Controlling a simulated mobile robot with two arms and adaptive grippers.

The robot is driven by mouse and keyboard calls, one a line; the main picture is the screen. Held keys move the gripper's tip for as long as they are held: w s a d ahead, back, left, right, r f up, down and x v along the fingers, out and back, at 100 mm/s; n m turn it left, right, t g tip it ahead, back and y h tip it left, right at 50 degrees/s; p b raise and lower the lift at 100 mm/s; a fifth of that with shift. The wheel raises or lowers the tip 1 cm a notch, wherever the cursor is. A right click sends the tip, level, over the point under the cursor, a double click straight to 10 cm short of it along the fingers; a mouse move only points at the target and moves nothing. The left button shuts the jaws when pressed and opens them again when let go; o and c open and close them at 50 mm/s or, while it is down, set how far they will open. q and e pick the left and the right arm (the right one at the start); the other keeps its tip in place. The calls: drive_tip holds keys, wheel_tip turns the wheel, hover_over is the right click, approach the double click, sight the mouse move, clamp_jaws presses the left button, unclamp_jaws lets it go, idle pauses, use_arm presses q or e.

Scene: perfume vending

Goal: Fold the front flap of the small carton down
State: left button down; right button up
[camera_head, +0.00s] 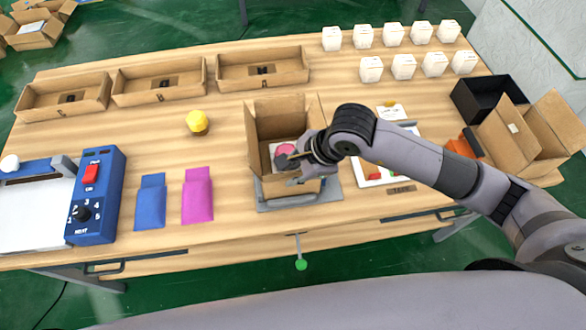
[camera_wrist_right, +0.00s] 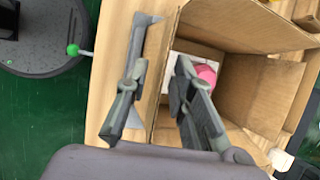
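The small carton (camera_head: 262,130) stands open on a grey holder (camera_head: 322,196) near the table's front middle, its back and side flaps upright. A white item (camera_wrist_right: 190,46) and a pink round item (camera_head: 286,149) lie inside. My right gripper (camera_head: 287,163) is at the carton's front side and hides much of the front flap in the head view. In the right wrist view its two fingers (camera_wrist_right: 160,66) are apart, one outside the carton (camera_wrist_right: 235,25) and one over its opening. Whether either touches the cardboard I cannot tell. My left gripper is not in view.
A yellow object (camera_head: 197,122), blue pouch (camera_head: 150,201) and magenta pouch (camera_head: 197,196) lie left of the carton. A blue control box (camera_head: 96,200) is further left. A larger open carton (camera_head: 507,135) and black bin (camera_head: 488,98) stand right. Three shallow trays (camera_head: 160,83) line the back.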

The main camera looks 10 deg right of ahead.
sight(283, 179)
drive_tip(key=c, duration=0.3)
clamp_jaws()
drive_tip(key=shift+w, duration=0.1)
drive_tip(key=shift+w+f+m+g+b, duration=0.1)
drive_tip(key=shift+w+m+g+b, duration=0.3)
drive_tip(key=shift+g+b, duration=0.7)
drive_tip(key=shift+w+r+m+g+b, duration=0.1)
drive_tip(key=shift+w+g+b, duration=0.55)
drive_tip(key=shift+g+b, duration=0.4)
drive_tip(key=shift+w+f+m+g+b, duration=0.15)
drive_tip(key=shift+w+g+b, duration=0.35)
drive_tip(key=shift+g+b, duration=0.55)
drive_tip(key=shift+c, duration=0.6)
unclamp_jaws()
drive_tip(key=o, duration=0.4)
